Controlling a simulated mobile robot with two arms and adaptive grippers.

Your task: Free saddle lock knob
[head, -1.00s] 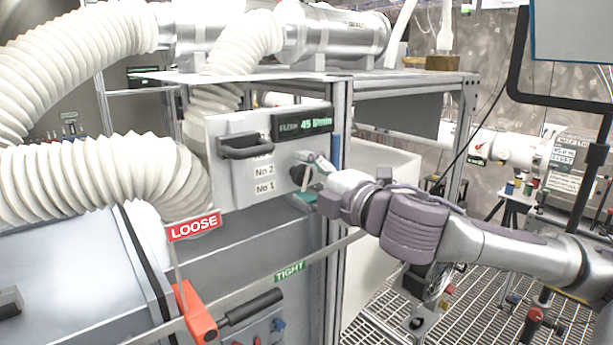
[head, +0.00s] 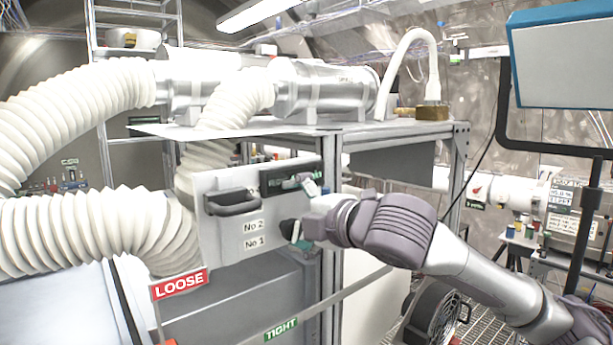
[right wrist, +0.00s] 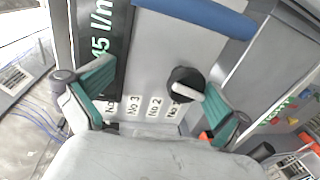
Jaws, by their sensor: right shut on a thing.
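The red LOOSE sign (head: 179,284) and green TIGHT sign (head: 281,329) show at the bottom of the head view. The lock lever between them is below the frame; only an orange bit (head: 166,342) shows. My right gripper (head: 294,207) is at the right part of the grey panel (head: 228,190). In the right wrist view its teal fingers (right wrist: 158,84) stand wide apart, with the round black panel knob (right wrist: 185,84) between them, close to the right finger. The exact contact is hard to see. My left gripper is out of view.
The panel has a black handle (head: 231,203), number labels and a display (right wrist: 103,45), partly covered by my gripper in the head view. White ribbed hoses (head: 95,235) fill the left. A steel frame post (head: 331,270) stands beside the panel. A fan (head: 433,315) stands lower right.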

